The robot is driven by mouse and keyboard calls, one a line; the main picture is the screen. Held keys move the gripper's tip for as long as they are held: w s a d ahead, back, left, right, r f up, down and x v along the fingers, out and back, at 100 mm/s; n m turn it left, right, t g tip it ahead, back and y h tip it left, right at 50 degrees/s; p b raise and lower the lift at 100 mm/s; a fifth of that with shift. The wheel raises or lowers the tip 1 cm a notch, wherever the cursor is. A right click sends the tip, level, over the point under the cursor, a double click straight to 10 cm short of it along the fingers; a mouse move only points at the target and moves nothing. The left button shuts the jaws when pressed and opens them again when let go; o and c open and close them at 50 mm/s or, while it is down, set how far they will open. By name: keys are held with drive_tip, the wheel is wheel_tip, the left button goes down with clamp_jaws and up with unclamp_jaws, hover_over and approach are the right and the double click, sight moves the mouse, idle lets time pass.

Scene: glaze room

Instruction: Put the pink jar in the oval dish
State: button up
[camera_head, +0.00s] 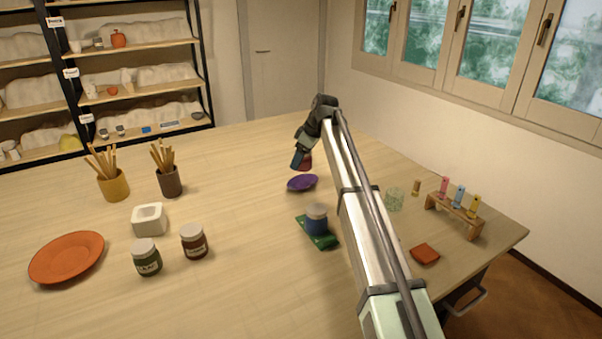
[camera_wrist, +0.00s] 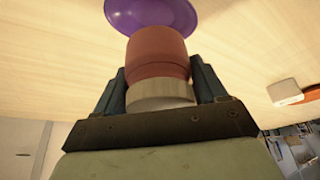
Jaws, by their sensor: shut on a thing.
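The pink jar, reddish pink with a pale lid, is between the fingers of my gripper (camera_wrist: 160,88). In the wrist view the jar body (camera_wrist: 158,52) points away from my palm and the lid (camera_wrist: 160,95) is nearest it. In the head view my gripper (camera_head: 298,160) partly hides the jar (camera_head: 306,163). A shallow purple dish (camera_head: 302,183), which looks oval, lies on the table just in front of the jar. The dish also shows beyond the jar in the wrist view (camera_wrist: 150,12). I cannot tell how high the jar is above the table.
A blue jar (camera_head: 316,222) stands on a green mat (camera_head: 328,242) near my arm. A glass (camera_head: 394,199), a tube rack (camera_head: 456,218) and a red-orange block (camera_head: 425,254) are at right. An orange plate (camera_head: 66,257), two dark jars, a white pot (camera_head: 149,220) and brush cups are at left.

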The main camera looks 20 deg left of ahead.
drive_tip(key=shift+f, duration=2.65)
drive_tip(key=shift+f, duration=0.4)
drive_tip(key=o, duration=1.2)
drive_tip(key=shift+r, duration=0.1)
drive_tip(key=shift+r, duration=0.3)
drive_tip(key=v, duration=1.2)
